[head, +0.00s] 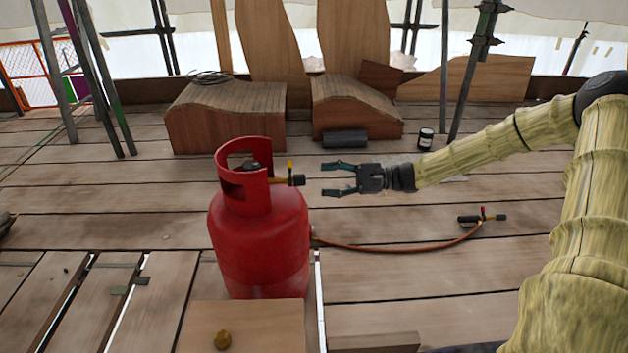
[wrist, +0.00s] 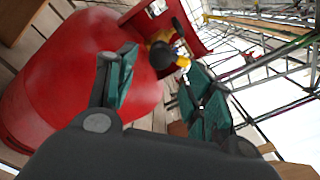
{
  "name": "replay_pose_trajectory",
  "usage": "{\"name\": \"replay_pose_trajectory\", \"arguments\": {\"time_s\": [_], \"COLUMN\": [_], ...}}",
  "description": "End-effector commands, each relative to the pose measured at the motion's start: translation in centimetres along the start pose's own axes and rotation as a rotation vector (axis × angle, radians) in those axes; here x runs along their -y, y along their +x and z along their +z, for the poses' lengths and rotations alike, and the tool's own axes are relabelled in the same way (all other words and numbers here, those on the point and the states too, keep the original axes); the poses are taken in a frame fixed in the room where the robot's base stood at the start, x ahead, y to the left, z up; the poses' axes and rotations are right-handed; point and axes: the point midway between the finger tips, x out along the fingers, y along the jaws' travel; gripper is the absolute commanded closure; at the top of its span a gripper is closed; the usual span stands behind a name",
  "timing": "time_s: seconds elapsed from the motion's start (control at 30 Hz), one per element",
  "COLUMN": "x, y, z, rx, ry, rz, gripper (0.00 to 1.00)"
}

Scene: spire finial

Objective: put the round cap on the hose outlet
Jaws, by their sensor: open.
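A red gas cylinder (head: 258,235) stands upright on the planks, left of my gripper (head: 325,179). Its valve carries a short dark outlet (head: 297,180) with a yellow lever, pointing right toward my jaws. My gripper is open and empty, with a small gap between its fingertips and the outlet. In the wrist view the valve, with a black knob and yellow end (wrist: 183,62), shows between and beyond the teal fingers.
An orange hose (head: 400,249) runs from behind the cylinder to a torch-like fitting (head: 481,217) on the deck. The wooden board (head: 262,320) stands in front of the cylinder. Curved wooden blocks (head: 225,115), a dark roll (head: 345,138) and a black can (head: 426,138) stand behind.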

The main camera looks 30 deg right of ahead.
Motion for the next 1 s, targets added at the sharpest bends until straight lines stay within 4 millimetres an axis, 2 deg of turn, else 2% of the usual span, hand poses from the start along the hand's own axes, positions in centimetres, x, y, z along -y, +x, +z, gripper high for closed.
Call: {"name": "replay_pose_trajectory", "arguments": {"time_s": [0.03,0.2,0.4,1.0], "x": [0.2,0.2,0.1,0.1], "y": [-1.0,-3.5,-5.0,-5.4], "z": [0.0,0.0,0.0,-0.1], "rx": [0.0,0.0,0.001,0.001], "ry": [-0.003,-0.003,-0.001,-0.001], "rz": [-0.004,-0.002,0.0,0.0], "gripper": [0.48,0.48,0.48,0.48]}}
